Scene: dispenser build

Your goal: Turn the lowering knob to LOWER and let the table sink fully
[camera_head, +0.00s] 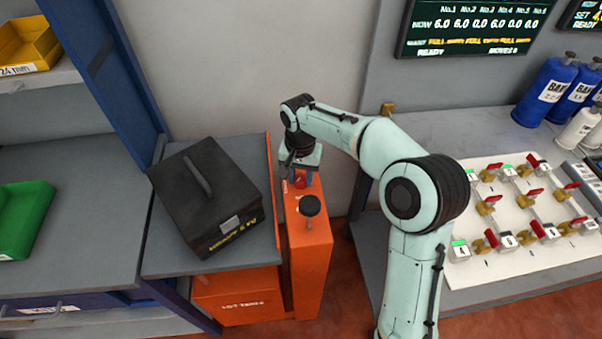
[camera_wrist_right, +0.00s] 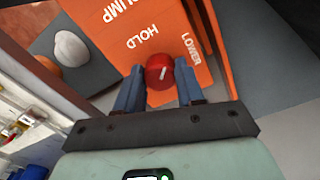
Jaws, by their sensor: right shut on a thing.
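The red lowering knob (camera_wrist_right: 158,70) sits on the orange panel (camera_wrist_right: 185,22) between the fingers of my right gripper (camera_wrist_right: 160,90), which is shut on it. HOLD and LOWER are lettered beside the knob. Its white mark tilts up and right in the wrist view; I cannot tell exactly which setting it is on. In the head view my right gripper (camera_head: 299,172) reaches down onto the top of the orange column (camera_head: 309,255), largely hiding the red knob (camera_head: 300,180). The lift table (camera_head: 158,262) has a grey top and orange body. My left gripper is not in view.
A black case (camera_head: 200,205) with a handle lies on the lift table. A black round knob (camera_head: 310,205) stands on the column close to my gripper. A grey shelf bench (camera_head: 75,225) is at left; a valve board (camera_head: 520,255) on another bench is at right.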

